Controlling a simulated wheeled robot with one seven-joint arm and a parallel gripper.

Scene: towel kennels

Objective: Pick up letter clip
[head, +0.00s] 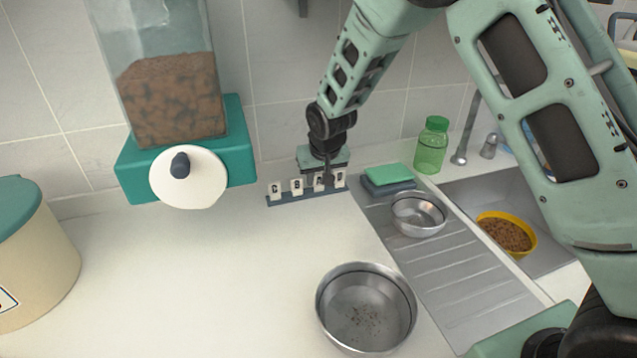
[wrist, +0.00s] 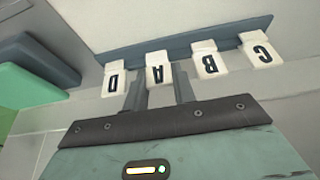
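Several white letter clips stand in a row on a dark blue-grey rail (head: 305,196) by the tiled wall, at the back of the counter. In the head view, from left, they are clip C (head: 275,189), clip B (head: 297,187), clip A (head: 318,181) and clip D (head: 340,179). My gripper (head: 325,182) reaches down at clip A and partly covers it. In the wrist view the narrow-set fingers (wrist: 160,92) lie on both sides of clip A (wrist: 158,70) and seem to press it. Clip A still lines up with clips D (wrist: 112,80), B (wrist: 209,62) and C (wrist: 261,50).
A green sponge (head: 389,175), a small steel bowl (head: 419,215) and a green bottle (head: 432,146) stand right of the rail, near the sink (head: 540,195). A kibble dispenser (head: 180,140) hangs left. A larger steel bowl (head: 366,310) sits in front. The counter's middle is clear.

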